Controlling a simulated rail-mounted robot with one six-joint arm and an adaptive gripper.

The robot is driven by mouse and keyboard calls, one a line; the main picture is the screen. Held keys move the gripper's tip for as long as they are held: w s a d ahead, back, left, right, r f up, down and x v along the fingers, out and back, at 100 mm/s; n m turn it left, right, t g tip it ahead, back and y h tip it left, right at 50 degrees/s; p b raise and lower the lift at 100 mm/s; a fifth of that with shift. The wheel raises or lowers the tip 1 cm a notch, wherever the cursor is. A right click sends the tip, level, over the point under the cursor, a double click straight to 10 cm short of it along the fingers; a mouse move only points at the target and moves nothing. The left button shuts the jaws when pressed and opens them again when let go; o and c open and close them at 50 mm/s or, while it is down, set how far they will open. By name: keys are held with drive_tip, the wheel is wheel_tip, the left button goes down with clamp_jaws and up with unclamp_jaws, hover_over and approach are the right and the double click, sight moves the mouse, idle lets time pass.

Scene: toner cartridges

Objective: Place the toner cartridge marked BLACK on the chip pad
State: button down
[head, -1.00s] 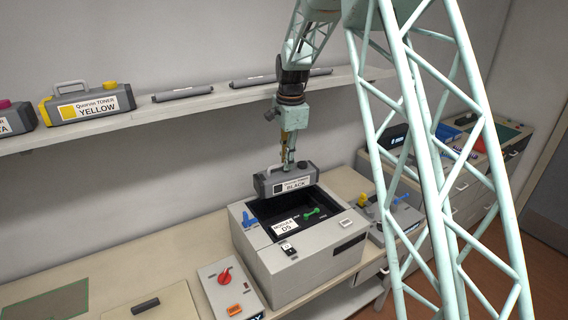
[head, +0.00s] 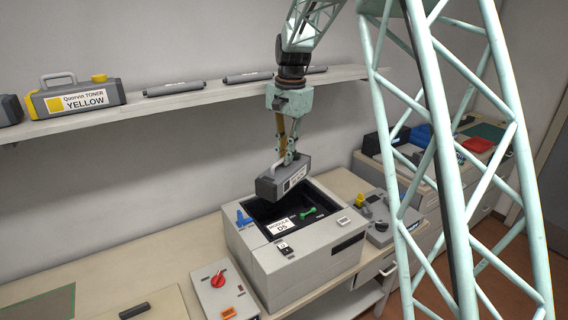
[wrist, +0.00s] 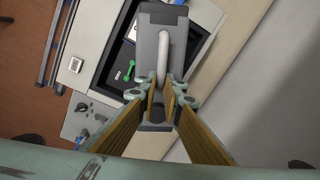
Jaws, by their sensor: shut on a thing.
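The BLACK toner cartridge (head: 272,189) is a grey box with a white label. It hangs tilted in the head view, above the back of the open printer-like machine (head: 335,262). My gripper (head: 287,158) is shut on its handle (wrist: 163,55). In the wrist view the cartridge (wrist: 150,38) lies beneath my gripper (wrist: 161,90), with the pale handle between the fingers. A flat dark panel with a green outline (head: 45,304) lies at the lower left on the bench. I cannot tell whether it is the chip pad.
The YELLOW cartridge (head: 75,99) and grey tubes (head: 174,89) sit on the wall shelf. A lattice column stands at right.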

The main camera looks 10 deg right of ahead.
sight(288, 171)
drive_tip(key=s+r+n+b, duration=0.1)
drive_tip(key=n+b, duration=0.1)
drive_tip(key=s+r+n+b, duration=0.1)
drive_tip(key=s+n+b, duration=0.1)
drive_tip(key=shift+s+r+n, duration=0.15)
drive_tip(key=shift+n, duration=0.25)
drive_tip(key=shift+s+r+n+g+y+b, duration=0.15)
drive_tip(key=shift+s+r+n+b, duration=0.3)
drive_tip(key=shift+s+n+b, duration=0.35)
drive_tip(key=shift+s+r+n+g+y+b, duration=0.1)
drive_tip(key=shift+s+r+n+b, duration=0.4)
drive_tip(key=shift+n, duration=0.45)
drive_tip(key=shift+s+r+n+g+y+b, duration=0.15)
drive_tip(key=shift+s+r+n+b, duration=0.25)
drive_tip(key=shift+s+n+b, duration=0.35)
drive_tip(key=shift+a, duration=0.1)
